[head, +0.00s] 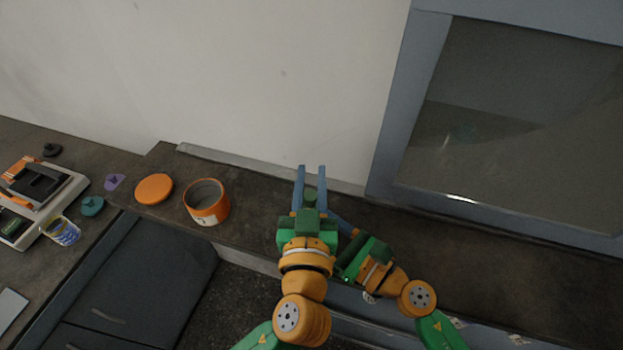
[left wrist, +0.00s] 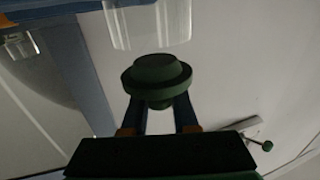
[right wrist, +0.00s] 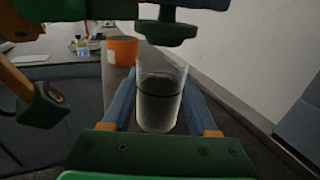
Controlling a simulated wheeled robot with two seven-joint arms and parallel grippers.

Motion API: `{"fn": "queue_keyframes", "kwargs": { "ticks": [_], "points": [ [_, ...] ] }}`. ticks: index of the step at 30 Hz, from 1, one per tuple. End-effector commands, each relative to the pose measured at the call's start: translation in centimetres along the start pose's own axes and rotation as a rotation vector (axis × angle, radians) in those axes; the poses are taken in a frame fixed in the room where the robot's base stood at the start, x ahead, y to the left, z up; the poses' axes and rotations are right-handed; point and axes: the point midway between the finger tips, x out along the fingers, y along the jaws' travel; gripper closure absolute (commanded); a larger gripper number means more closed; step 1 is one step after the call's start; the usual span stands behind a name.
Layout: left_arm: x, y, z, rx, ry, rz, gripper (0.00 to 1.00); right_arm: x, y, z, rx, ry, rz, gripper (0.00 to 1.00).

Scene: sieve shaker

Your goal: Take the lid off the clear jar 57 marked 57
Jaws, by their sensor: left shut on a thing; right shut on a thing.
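My left gripper (head: 311,170) is shut on a dark green round lid (left wrist: 157,78), holding it by its narrow part. The lid also shows in the right wrist view (right wrist: 166,32). My right gripper (right wrist: 160,78) is shut around the side of a clear jar (right wrist: 158,100) with dark grey contents. The jar stands upright between the fingers. The lid is over the jar's top, and a small gap seems to separate them. Part of the clear jar shows beyond the lid in the left wrist view (left wrist: 150,25). In the head view my left gripper hides the jar. No number is readable.
An open orange jar (head: 207,202) and an orange lid (head: 154,188) are left on the dark counter. Further left are purple (head: 115,182) and teal (head: 92,206) pieces, a blue-yellow cup (head: 62,231) and a white-orange device (head: 65,193). A glass-fronted cabinet (head: 400,110) stands right.

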Motion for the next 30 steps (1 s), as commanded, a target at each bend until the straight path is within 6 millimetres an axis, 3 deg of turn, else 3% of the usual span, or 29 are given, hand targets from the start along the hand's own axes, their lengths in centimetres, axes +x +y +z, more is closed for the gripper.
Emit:
{"fn": "queue_keyframes", "kwargs": {
  "ticks": [5, 12, 19, 20, 21, 24, 30],
  "points": [
    [0.0, 0.0, -0.1, -0.001, 0.0, 0.0, 1.0, 0.0, 0.0, -0.1, 0.0, 0.002, 0.0, 1.0],
    [0.0, 0.0, -3.6, -0.007, 0.002, 0.0, 1.0, 0.0, 0.0, -0.1, 0.0, 0.002, 0.0, 1.0],
    [0.0, 0.0, -4.0, -0.001, 0.0, 0.0, 1.0, 0.0, 0.0, -0.1, 0.0, 0.002, 0.0, 1.0],
    [0.0, 0.0, -4.0, -0.001, 0.0, 0.0, 1.0, 0.0, 0.0, -0.1, 0.0, 0.003, 0.0, 0.38],
    [0.0, 0.0, -4.0, -0.001, 0.0, 0.0, 1.0, 0.0, 0.0, -0.1, 0.0, 0.002, 0.0, 0.27],
    [0.0, 0.0, -4.0, -0.001, 0.0, 0.0, 1.0, 0.0, 0.0, -0.1, 0.0, 0.002, 0.0, 0.06],
    [0.0, 0.0, -4.0, -0.001, 0.0, 0.0, 1.0, 0.0, 0.0, 0.0, 0.0, 0.001, 0.0, 0.06]
  ]
}}
